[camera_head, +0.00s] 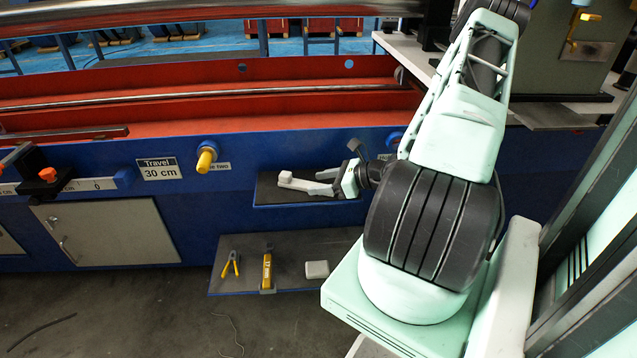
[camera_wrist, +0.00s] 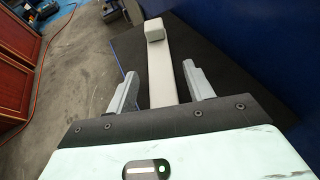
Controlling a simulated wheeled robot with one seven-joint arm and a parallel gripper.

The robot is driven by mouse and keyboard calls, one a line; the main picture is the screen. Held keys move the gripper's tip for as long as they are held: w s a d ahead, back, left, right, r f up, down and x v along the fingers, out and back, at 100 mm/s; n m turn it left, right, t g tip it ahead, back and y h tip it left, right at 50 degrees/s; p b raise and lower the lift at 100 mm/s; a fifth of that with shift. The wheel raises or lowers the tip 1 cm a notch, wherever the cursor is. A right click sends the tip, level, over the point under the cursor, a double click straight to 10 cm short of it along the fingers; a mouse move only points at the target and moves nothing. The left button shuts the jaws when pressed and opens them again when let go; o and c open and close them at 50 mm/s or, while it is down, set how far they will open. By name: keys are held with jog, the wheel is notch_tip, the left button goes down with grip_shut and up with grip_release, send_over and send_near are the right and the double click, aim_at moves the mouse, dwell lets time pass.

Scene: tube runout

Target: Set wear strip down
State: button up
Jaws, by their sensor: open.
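The wear strip (camera_head: 304,184) is a pale grey bar with a raised block at its far end. It lies on the small dark shelf (camera_head: 275,193) on the blue machine front. In the wrist view the strip (camera_wrist: 159,75) runs away from me between the two fingers, with a gap on each side. My gripper (camera_head: 326,181) is open around the strip's near part; its fingers also show in the wrist view (camera_wrist: 159,85). The strip's near end is hidden behind my gripper body in the wrist view.
A lower shelf (camera_head: 225,283) holds pliers (camera_head: 231,264), a yellow-handled tool (camera_head: 267,269) and a pale block (camera_head: 317,269). A yellow knob (camera_head: 205,161) juts from the blue front above and left of the small shelf. The blue wall (camera_wrist: 265,50) stands close on the right in the wrist view.

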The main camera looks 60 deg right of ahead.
jog(key=p+v, duration=0.2)
jog(key=v, duration=0.9)
jog(key=shift+r, duration=0.1)
jog(key=w+a+r+n+g+y, duration=0.2)
jog(key=w+a+r+n+g, duration=0.15)
jog(key=a+n, duration=0.35)
jog(key=w+a+r+n+g+y, duration=0.2)
jog(key=a+n+g, duration=0.3)
jog(key=a, duration=0.5)
jog(key=w+a+r+n+g+y, duration=0.1)
jog(key=w+a+r+n+g, duration=0.25)
jog(key=a+n, duration=0.35)
jog(key=s+a+r+n+h, duration=0.4)
jog(key=s+a+n, duration=0.2)
jog(key=a+n, duration=0.4)
jog(key=s+a+r+n+g+h, duration=0.1)
jog(key=s+a+r+n+h, duration=0.2)
jog(key=s+a+n, duration=0.4)
jog(key=a+n+h, duration=0.1)
jog(key=a+n, duration=0.3)
jog(key=a, duration=0.1)
jog(key=shift+s+r+h, duration=0.3)
jog(key=shift+s+r, duration=0.05)
notch_tip(320, 180, up, 21)
jog(key=p, duration=2.1)
jog(key=shift+r, duration=0.2)
